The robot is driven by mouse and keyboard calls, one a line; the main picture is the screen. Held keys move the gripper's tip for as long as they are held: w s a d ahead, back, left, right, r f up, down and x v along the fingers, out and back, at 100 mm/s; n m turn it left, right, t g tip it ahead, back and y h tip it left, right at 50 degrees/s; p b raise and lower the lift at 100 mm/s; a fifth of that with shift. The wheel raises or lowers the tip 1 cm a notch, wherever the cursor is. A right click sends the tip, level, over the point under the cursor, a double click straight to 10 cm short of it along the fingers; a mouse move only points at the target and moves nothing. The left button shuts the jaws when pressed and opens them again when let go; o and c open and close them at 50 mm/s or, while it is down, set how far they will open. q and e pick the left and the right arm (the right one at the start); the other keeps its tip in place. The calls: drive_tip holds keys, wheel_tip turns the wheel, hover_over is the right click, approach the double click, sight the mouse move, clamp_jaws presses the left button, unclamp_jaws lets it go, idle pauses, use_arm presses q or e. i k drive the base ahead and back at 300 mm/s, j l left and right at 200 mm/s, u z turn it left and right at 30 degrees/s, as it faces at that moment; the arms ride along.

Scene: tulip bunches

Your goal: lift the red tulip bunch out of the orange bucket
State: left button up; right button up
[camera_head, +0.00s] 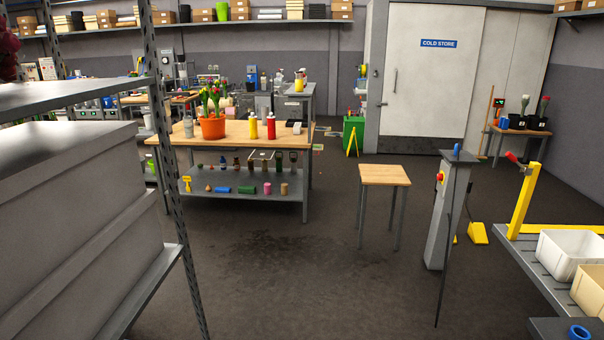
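The orange bucket (213,128) stands upright on a wooden-topped workbench (286,134), some way off across the room, left of the picture's middle. Tulips (212,98) with green leaves rise out of it. Some blooms look red or pink and some yellow; at this size I cannot tell the bunches apart. The stems' lower ends are hidden inside the bucket. Neither of my grippers shows in the head view.
A metal shelf (128,88) with a large grey box (70,205) fills the near left. A small wooden stool (385,175) and a grey post (447,215) stand right of middle. Bare floor (275,265) lies before the bench. Bins (560,255) are at lower right.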

sight(214, 92)
drive_tip(key=i, duration=2.65)
drive_tip(key=i+j+u, duration=0.25)
drive_tip(key=i, duration=0.3)
drive_tip(key=i+u, duration=0.3)
drive_tip(key=i, duration=0.2)
drive_tip(key=i+u, duration=0.25)
drive_tip(key=i, duration=0.3)
drive_tip(key=i+l+u, duration=0.15)
drive_tip(key=i+u, duration=0.15)
drive_tip(key=i, duration=0.25)
drive_tip(key=i+l+u, duration=0.25)
drive_tip(key=i, duration=0.25)
drive_tip(key=i+l+u, duration=0.35)
drive_tip(key=i, duration=0.4)
drive_tip(key=i+l+u, duration=0.4)
drive_tip(key=i, duration=0.35)
drive_tip(key=i+l+u, duration=0.35)
drive_tip(key=i+l, duration=0.25)
